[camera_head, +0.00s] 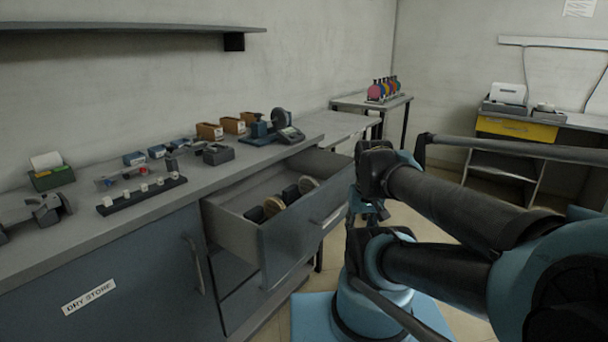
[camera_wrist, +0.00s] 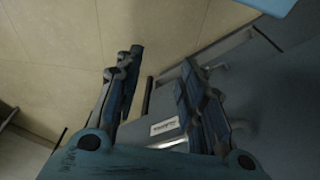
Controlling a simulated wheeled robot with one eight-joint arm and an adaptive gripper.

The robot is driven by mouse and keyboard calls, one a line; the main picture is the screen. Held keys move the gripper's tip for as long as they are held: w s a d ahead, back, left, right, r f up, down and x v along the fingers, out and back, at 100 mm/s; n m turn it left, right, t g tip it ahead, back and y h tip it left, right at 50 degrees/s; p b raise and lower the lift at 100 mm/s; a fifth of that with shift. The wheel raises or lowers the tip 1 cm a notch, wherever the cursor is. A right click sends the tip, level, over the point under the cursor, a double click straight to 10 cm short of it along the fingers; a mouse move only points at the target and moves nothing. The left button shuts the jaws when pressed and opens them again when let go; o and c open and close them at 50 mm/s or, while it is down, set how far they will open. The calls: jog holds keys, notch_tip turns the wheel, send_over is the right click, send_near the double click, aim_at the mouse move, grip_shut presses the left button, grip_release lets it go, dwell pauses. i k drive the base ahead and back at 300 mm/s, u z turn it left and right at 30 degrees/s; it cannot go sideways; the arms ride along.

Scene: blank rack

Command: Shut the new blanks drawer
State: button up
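A grey drawer (camera_head: 287,240) stands pulled out from the blue-grey cabinet in the head view, with several dark and tan round-ended items (camera_head: 283,197) inside. Its front carries a bar handle (camera_head: 328,217). I cannot read a name on it in the head view. My gripper (camera_head: 376,210) hangs to the right of the drawer front, apart from it. In the wrist view my gripper (camera_wrist: 158,80) has its two fingers spread with nothing held. A grey front with a small white label (camera_wrist: 165,127), too blurred to read, shows between and beyond the fingers.
The worktop (camera_head: 150,205) above the drawer holds small tools, boxes and a machine (camera_head: 278,128). A "DRY STORE" door (camera_head: 110,285) is at left, with a lower drawer (camera_head: 245,300) beneath the open one. A desk with a yellow drawer (camera_head: 517,129) stands far back.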

aim_at(234, 218)
jog(key=z, duration=0.95)
jog(key=k, duration=0.7)
jog(key=u, duration=0.35)
